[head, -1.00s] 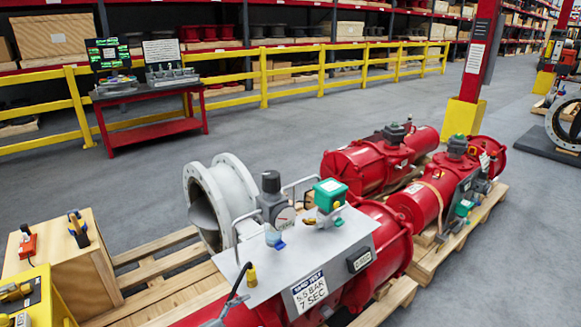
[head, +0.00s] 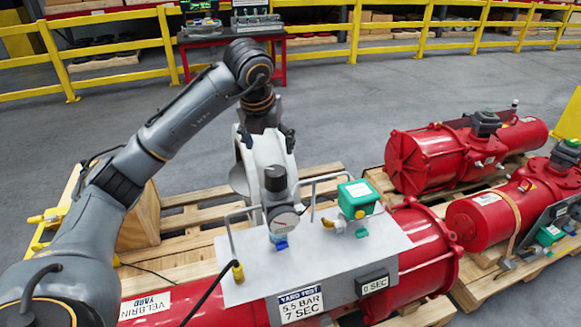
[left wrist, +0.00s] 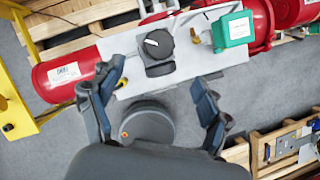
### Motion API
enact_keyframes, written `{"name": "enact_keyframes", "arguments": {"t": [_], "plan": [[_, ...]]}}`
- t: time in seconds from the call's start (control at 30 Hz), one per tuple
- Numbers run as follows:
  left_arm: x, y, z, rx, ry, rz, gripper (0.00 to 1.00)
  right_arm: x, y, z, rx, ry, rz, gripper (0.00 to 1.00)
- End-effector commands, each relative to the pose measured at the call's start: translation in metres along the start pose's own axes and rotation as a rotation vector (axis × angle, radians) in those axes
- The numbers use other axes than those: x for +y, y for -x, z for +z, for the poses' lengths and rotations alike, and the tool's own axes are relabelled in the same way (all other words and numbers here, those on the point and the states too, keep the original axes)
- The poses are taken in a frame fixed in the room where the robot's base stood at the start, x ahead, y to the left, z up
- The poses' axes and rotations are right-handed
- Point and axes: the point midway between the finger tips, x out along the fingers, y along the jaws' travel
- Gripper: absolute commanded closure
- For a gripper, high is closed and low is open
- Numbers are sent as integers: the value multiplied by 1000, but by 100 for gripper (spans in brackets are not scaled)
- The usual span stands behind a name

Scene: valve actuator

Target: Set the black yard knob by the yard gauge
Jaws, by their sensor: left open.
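The black yard knob (head: 275,178) stands upright on top of the regulator on the grey panel (head: 245,290). The yard gauge (head: 285,221), a round pale dial with a needle, sits just below it; its reading is too small to tell. In the left wrist view the knob (left wrist: 158,43) shows from above with a white mark on top. My left gripper (head: 266,140) is open and empty, above and behind the knob in the head view. In the left wrist view its two fingers (left wrist: 160,78) are spread apart, the knob beyond their tips. My right gripper is not in view.
A green box with a yellow handle (head: 357,197) stands right of the knob, among thin metal guard rails (head: 230,232). A sign (head: 300,305) reads 5.5 bar, 7 sec; a small display (head: 375,284) reads 0 SEC. Red actuators (head: 430,160) lie on pallets at right.

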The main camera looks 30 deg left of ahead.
Motion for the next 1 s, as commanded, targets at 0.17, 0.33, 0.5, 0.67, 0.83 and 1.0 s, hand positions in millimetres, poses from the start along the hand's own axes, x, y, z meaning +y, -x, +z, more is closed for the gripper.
{"name": "enact_keyframes", "arguments": {"t": [0.17, 0.33, 0.5, 0.67, 0.83, 1.0], "plan": [[0, -28, -1, 9, 0, -1, 22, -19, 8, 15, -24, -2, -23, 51], [-1, -65, -2, 9, -1, -3, 22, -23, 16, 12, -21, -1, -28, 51], [-2, -99, -2, 9, -2, -5, 22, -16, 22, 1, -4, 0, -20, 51], [-2, -121, -1, 7, -2, -6, 22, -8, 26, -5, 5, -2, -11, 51], [-2, -132, -2, 4, -3, -5, 22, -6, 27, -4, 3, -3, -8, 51], [-2, -134, -2, 3, -3, -5, 22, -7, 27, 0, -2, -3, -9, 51]]}}
